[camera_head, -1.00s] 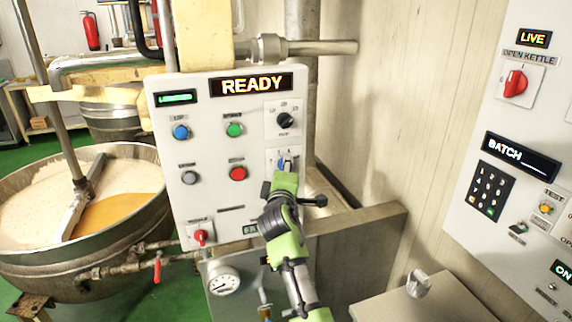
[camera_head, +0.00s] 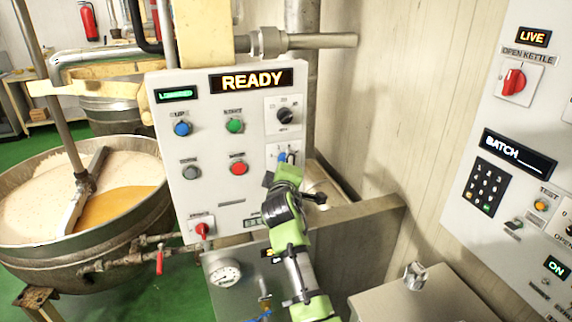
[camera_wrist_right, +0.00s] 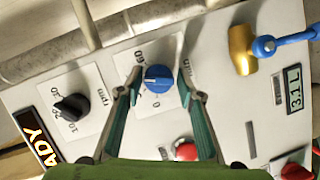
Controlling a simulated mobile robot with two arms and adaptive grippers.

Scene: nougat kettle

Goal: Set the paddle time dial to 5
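The paddle time dial, a blue knob on a white plate marked "min", "0" and "60", shows in the right wrist view (camera_wrist_right: 157,78) and on the panel in the head view (camera_head: 282,157). I cannot read its exact setting. My right gripper (camera_wrist_right: 156,74) has its two fingers on either side of the knob, with gaps visible, so it looks open around the dial. In the head view, my right gripper (camera_head: 284,166) is in front of the dial and partly covers its plate. My left gripper is in neither view.
A black rpm knob (camera_head: 285,115) sits above the dial. A red button (camera_head: 239,168) is to its left. A brass valve (camera_wrist_right: 242,50) with a blue handle shows in the wrist view. The panel display (camera_head: 252,81) reads READY. A second panel (camera_head: 505,225) stands at the right.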

